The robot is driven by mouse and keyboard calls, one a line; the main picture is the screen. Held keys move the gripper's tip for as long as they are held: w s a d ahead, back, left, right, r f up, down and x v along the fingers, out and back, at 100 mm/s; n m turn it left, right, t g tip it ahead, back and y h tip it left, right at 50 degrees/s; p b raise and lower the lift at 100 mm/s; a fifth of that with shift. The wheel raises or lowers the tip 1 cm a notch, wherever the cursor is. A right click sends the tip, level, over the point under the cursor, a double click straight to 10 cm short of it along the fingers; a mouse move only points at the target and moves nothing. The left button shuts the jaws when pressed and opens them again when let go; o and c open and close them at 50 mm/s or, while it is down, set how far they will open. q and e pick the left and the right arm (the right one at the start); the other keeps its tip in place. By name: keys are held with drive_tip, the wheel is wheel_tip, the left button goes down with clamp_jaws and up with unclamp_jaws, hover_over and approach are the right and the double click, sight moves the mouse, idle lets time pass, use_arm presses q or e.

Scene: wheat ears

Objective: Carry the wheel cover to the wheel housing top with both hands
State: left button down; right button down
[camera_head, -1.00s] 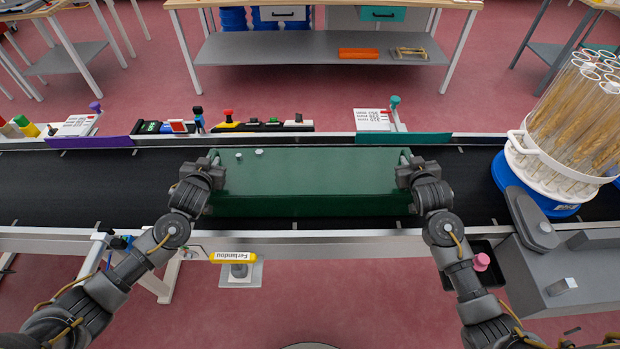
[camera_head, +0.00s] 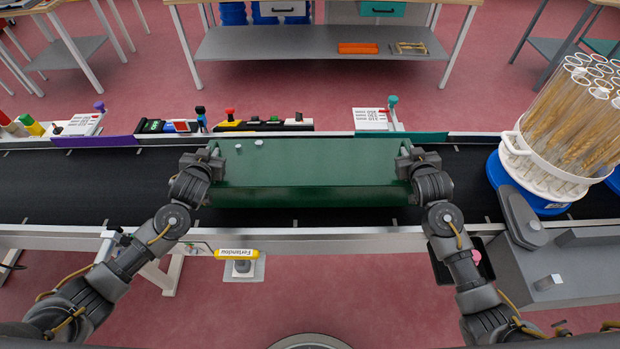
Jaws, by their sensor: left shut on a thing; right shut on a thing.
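The wheel cover, a long dark green box-like piece (camera_head: 310,168), is over the black conveyor belt in the middle of the view. Two small pale knobs sit on its top near the left end. My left gripper (camera_head: 212,158) is shut on its left end. My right gripper (camera_head: 404,159) is shut on its right end. The fingers are partly hidden by the wrists. I cannot tell whether the cover touches the belt. I cannot make out the wheel housing in this view.
A white carrier of wheat-filled tubes (camera_head: 552,160) stands on a blue base at the right, near a grey machine block (camera_head: 555,270). Buttons and signs line the far conveyor rail. A yellow-handled tool (camera_head: 237,253) is at the near rail. The belt (camera_head: 80,185) is clear at left.

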use_arm(q)
drive_tip(key=shift+a+r, duration=0.15)
drive_tip(key=shift+r, duration=0.05)
use_arm(e)
drive_tip(key=shift+d+r, duration=0.1)
drive_tip(key=shift+r, duration=0.15)
